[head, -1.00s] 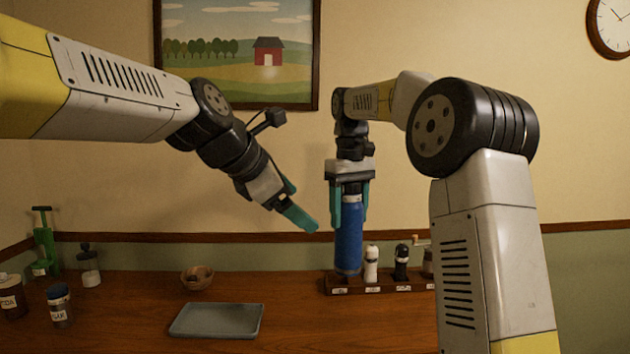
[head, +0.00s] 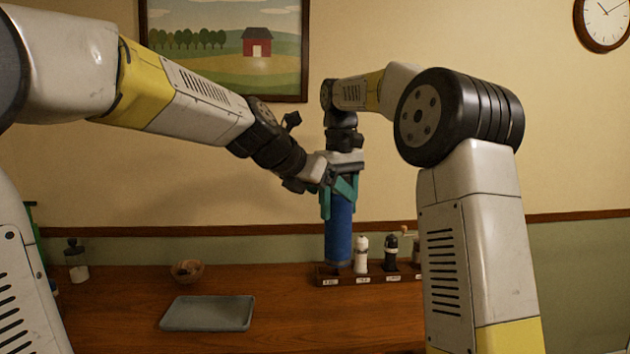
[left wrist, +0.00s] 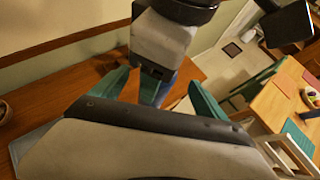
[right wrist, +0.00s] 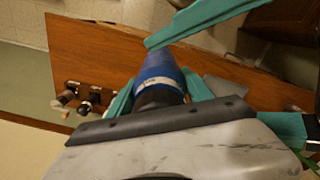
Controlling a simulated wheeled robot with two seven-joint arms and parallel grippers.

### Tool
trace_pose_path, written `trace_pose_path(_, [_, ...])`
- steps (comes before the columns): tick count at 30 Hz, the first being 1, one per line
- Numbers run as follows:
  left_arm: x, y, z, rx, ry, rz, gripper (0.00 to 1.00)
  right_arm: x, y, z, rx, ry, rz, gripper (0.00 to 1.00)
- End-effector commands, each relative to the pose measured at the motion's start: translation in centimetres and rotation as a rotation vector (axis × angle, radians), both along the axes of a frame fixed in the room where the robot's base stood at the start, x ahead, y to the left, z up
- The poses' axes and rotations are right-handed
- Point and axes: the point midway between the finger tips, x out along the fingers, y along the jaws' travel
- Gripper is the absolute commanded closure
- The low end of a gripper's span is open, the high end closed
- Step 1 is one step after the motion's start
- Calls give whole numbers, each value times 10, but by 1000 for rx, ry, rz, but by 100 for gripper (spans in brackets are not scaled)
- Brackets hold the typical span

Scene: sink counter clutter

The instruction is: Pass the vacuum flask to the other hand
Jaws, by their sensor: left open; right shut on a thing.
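The vacuum flask (head: 338,232) is a blue upright cylinder above the rack at the counter's back; a gap beneath it is hard to judge. It fills the middle of the right wrist view (right wrist: 162,72), with a dark top and a pale label band. My right gripper (head: 338,208) points down and is shut on the flask's upper part. My left gripper (head: 345,188) is open and comes in from the left at the flask's upper part, close to the right fingers.
The counter between tray and rack is clear.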

Motion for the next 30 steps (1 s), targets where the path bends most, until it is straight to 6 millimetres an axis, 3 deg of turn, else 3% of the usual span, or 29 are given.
trace_pose_path(6, [15, -14, -14, 2, -1, -3, 15, 0, 0, 1, 1, -2, 0, 100])
trace_pose_path(18, [19, -17, -17, 2, -2, 0, 17, 0, 0, 1, 1, -2, 0, 100])
trace_pose_path(30, [18, -18, -17, 1, -1, -3, 96, 0, 0, 1, 1, -3, 0, 100])
